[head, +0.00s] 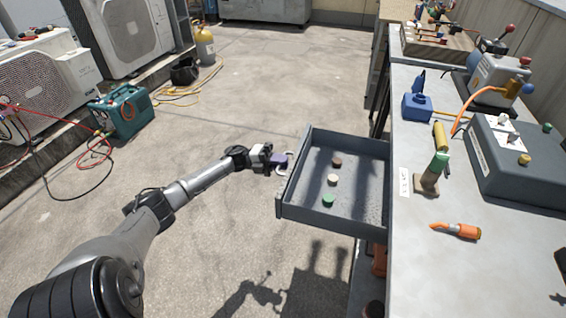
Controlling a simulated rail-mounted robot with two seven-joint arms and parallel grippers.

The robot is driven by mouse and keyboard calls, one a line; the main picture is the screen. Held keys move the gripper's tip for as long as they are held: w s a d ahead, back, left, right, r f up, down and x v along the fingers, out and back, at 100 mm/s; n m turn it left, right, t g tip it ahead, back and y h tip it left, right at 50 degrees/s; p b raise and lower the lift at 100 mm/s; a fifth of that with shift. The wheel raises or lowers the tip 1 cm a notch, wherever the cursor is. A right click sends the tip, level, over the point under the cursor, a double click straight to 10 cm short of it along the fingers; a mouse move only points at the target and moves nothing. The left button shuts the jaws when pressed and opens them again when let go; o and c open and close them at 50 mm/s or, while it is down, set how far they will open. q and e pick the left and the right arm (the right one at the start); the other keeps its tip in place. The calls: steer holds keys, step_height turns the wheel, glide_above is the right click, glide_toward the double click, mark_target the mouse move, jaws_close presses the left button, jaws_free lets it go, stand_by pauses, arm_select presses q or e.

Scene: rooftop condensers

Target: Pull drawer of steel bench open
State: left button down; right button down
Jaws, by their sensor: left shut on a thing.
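The steel bench (425,252) runs along the right side of the head view. Its grey drawer (293,180) stands pulled out to the left from under the bench top. Three small round caps, brown (337,161), cream (332,179) and green (328,200), lie on the drawer floor. My left gripper (281,161) is at the outer face of the drawer front, near its far end. It is shut on the drawer's handle, which is mostly hidden by the fingers. My right gripper is not in the view.
Condensers (130,35), a teal machine (124,110) with hoses and a yellow cylinder (204,44) stand at the left and back.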

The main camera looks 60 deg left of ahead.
arm_select(q)
steer(key=c, duration=1.2)
jaws_free()
steer(key=shift+p+v, duration=0.65)
steer(key=shift+v, duration=6.3)
steer(key=shift+d, duration=0.1)
